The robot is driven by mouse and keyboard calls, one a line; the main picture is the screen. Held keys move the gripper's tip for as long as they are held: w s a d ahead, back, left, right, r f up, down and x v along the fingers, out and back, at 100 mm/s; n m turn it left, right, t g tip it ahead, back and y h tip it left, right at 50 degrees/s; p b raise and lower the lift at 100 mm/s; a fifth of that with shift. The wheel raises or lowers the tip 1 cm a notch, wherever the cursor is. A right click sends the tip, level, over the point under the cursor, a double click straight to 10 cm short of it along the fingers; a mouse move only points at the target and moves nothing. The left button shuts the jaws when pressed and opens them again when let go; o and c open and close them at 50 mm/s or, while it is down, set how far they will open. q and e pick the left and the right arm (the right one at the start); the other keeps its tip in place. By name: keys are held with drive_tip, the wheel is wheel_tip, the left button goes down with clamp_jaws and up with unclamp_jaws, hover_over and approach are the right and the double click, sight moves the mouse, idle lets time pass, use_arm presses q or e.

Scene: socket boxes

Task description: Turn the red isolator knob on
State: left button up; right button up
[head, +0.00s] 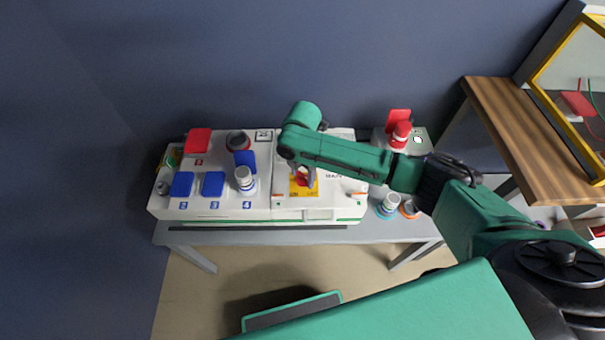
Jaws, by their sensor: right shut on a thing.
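The red isolator knob (302,179) sits on a yellow plate (304,191) on the front of the white socket box, left of the "MAIN" lettering. My right gripper (301,175) reaches it from above and is shut on the knob. The gripper and wrist hide part of the knob, so its exact angle is hard to tell. My left gripper does not show in the head view.
Blue socket covers (182,185), a red cover (198,141) and a white plug (245,180) are on the box left of the knob. More plugs (388,206) stand on the grey bench at right. A wooden table (535,150) stands further right.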

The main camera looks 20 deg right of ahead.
drive_tip(key=shift+r, duration=0.1)
drive_tip(key=shift+r+m+p, duration=0.1)
drive_tip(key=shift+m+p, duration=0.5)
drive_tip(key=shift+p, duration=0.3)
drive_tip(key=shift+a+r+m+p, duration=0.1)
drive_tip(key=shift+m+p, duration=1)
drive_tip(key=shift+p, duration=0.15)
drive_tip(key=m+p, duration=0.3)
drive_tip(key=m, duration=0.1)
drive_tip(key=shift+w+m, duration=0.15)
drive_tip(key=shift+m, duration=0.15)
drive_tip(key=m+p, duration=0.2)
drive_tip(key=m, duration=0.2)
drive_tip(key=shift+w+p, duration=0.1)
drive_tip(key=shift+p, duration=0.3)
drive_tip(key=m+p, duration=0.1)
drive_tip(key=m, duration=0.4)
drive_tip(key=shift+w+f+m+p, duration=0.15)
drive_tip(key=shift+f+m+p, duration=0.05)
drive_tip(key=shift+m+p, duration=0.2)
drive_tip(key=o, duration=1.4)
